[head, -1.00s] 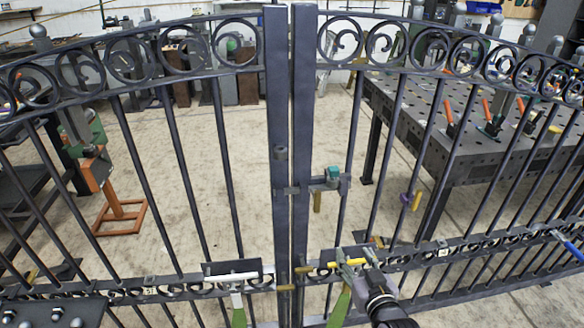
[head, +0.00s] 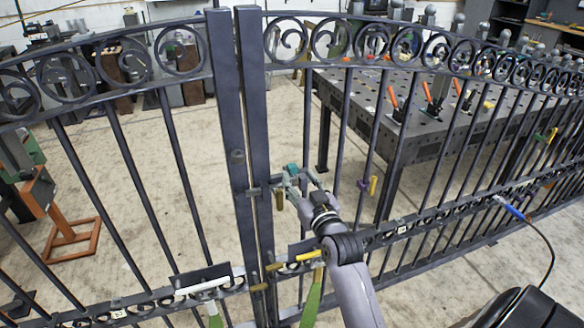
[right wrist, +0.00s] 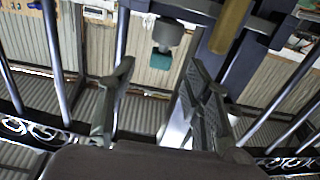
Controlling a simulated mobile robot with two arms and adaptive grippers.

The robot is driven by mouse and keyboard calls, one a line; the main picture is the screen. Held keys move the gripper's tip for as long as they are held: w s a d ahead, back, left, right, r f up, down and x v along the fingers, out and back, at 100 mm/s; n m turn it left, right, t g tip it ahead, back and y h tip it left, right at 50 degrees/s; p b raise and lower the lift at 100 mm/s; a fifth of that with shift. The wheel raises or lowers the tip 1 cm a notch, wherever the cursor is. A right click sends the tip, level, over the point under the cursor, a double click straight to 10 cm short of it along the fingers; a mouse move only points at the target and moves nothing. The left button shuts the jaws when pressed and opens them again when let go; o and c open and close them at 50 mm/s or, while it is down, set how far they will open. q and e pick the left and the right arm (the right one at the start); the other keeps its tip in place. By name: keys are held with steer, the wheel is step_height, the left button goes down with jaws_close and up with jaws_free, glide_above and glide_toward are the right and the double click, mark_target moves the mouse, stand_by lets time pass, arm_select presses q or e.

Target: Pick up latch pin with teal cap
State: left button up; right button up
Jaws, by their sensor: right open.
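The latch pin's teal cap (head: 293,169) shows at the latch, just right of the gate's two middle posts. In the right wrist view the teal cap (right wrist: 161,60) sits on a grey body, between and beyond the two fingers. My right gripper (head: 294,183) is open at the latch, its fingers reaching toward the cap. In the right wrist view my right gripper (right wrist: 160,90) is open and empty, with a gap to the cap. The pin's shaft is hidden. My left gripper is out of view.
The gate's middle posts (head: 243,130) stand close left of the gripper. A brass piece (head: 279,201) hangs below the latch. Green-handled tools with a white bar (head: 203,286) and a yellow bar (head: 308,256) sit low on the gate. A perforated metal table (head: 435,125) stands behind.

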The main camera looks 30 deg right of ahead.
mark_target(294, 169)
steer(key=x, duration=0.1)
steer(key=p+x, duration=0.1)
steer(key=x, duration=0.2)
steer(key=shift+w+r, duration=0.35)
steer(key=shift+w, duration=0.05)
steer(key=shift+w+d+f, duration=0.1)
steer(key=shift+w+d, duration=0.05)
steer(key=shift+w, duration=0.3)
steer(key=shift+c, duration=0.6)
jaws_close()
